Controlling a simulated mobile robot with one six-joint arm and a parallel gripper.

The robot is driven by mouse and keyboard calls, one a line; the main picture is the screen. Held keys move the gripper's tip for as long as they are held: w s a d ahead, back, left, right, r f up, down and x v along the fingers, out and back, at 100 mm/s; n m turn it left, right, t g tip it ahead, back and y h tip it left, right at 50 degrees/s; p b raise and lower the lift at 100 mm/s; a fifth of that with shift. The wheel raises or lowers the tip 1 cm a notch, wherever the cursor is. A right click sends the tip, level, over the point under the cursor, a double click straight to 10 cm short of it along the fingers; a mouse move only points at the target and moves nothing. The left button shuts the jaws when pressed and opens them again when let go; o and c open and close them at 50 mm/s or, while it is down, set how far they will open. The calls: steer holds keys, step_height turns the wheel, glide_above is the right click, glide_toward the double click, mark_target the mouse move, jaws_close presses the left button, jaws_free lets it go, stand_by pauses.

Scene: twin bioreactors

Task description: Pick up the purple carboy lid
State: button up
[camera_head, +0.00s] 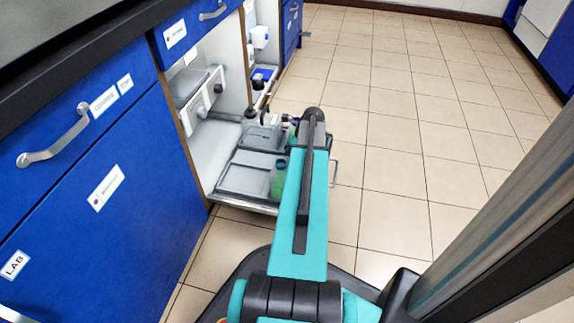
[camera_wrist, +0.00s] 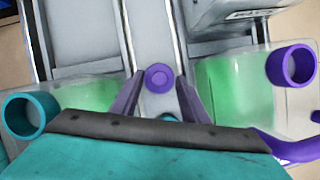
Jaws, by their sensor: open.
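The purple carboy lid (camera_wrist: 159,77) is a small round cap with a raised centre, lying on a grey strip between two carboys in the wrist view. My gripper (camera_wrist: 156,98) is open, its two fingers on either side of and slightly short of the lid, with nothing between them. I cannot tell how far above the lid they are. The purple-necked carboy (camera_wrist: 235,88), with green liquid, stands at right; its ring-shaped neck (camera_wrist: 291,65) is open. In the head view my arm hides the lid and the gripper.
A teal-necked carboy (camera_wrist: 88,93) with green liquid stands at left, close to the fingers. A teal round piece (camera_wrist: 165,117) shows partly behind my gripper. The pulled-out tray (camera_head: 236,193) sits low by the blue cabinet (camera_head: 105,180). Tiled floor (camera_head: 405,170) at right is clear.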

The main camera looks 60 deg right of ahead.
steer(key=shift+w+f, duration=0.2)
steer(key=shift+f, duration=0.35)
jaws_close()
